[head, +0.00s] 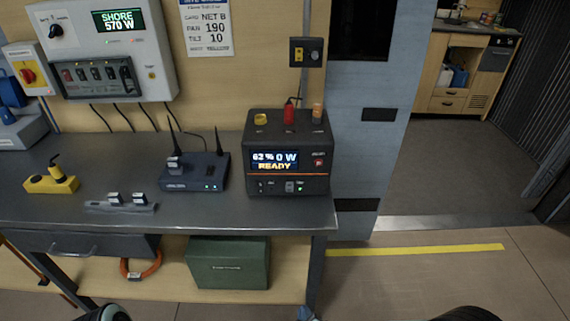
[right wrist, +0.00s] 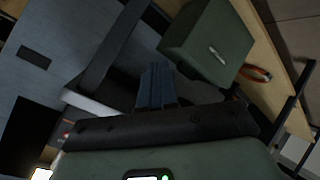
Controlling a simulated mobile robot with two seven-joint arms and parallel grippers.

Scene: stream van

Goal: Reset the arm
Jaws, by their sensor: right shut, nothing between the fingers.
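My right gripper (right wrist: 155,88) shows in the right wrist view as blue-grey fingers held together, with nothing between them. It is low, near the workbench's underside, and the green box (right wrist: 206,42) lies beyond it at the upper right of that view. In the head view only a small blue-grey tip of it (head: 308,313) shows at the bottom edge, by the foot of the bench leg. My left gripper is not in view; only a rounded part of mine shows at the bottom left.
The grey workbench (head: 100,222) holds a black power unit (head: 290,188) reading READY, a dark router (head: 195,178) with antennas, and a yellow tool (head: 50,183). The green box also shows on the lower shelf (head: 228,270). Open floor (head: 430,285) with a yellow line lies to the right.

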